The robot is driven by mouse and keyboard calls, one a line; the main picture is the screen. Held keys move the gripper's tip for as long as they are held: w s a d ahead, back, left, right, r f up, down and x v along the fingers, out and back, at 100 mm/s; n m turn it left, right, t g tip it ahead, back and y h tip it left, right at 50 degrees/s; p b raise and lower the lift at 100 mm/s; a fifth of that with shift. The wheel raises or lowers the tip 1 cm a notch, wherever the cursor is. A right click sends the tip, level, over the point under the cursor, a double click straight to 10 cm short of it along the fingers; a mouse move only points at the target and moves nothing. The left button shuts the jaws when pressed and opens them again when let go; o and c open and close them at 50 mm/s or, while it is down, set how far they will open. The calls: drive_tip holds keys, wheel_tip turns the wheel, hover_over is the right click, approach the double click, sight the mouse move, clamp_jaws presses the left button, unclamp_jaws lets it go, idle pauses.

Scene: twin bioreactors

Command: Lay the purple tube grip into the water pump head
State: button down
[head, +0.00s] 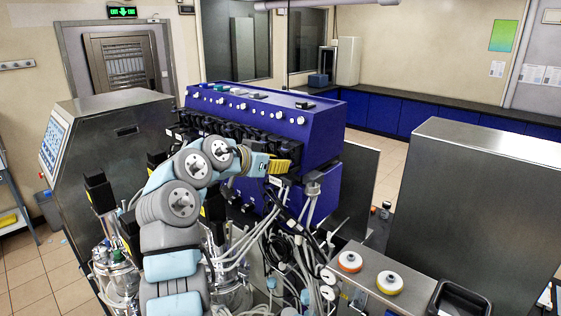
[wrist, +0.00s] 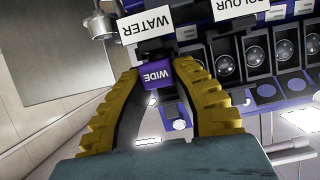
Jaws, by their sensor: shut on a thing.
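The purple tube grip (wrist: 158,76), marked WIDE, is between the ridged yellow fingers of my gripper (wrist: 157,70) in the wrist view. My gripper is shut on it. A white WATER label (wrist: 146,25), upside down, is just beyond the grip, at the water pump head's place in the row. The water pump head itself is mostly hidden by the label, the grip and the fingers. I cannot tell whether the grip touches it. In the head view my gripper (head: 281,166) is at the front right of the blue pump unit (head: 262,115); the grip cannot be made out there.
Other dark pump heads (wrist: 228,66) stand in a row to the right in the wrist view, near a COLOUR label (wrist: 236,9). In the head view, tubes and cables (head: 290,235) hang below my gripper. A steel cabinet (head: 480,200) stands to the right.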

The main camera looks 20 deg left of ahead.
drive_tip(key=shift+w+d+r, duration=0.2)
drive_tip(key=shift+w+d, duration=0.1)
drive_tip(key=shift+w, duration=0.4)
drive_tip(key=shift+a+f+p, duration=0.1)
drive_tip(key=shift+f+p, duration=0.4)
drive_tip(key=shift+p, duration=0.05)
drive_tip(key=shift+f, duration=0.15)
drive_tip(key=c, duration=1)
unclamp_jaws()
drive_tip(key=shift+s, duration=0.1)
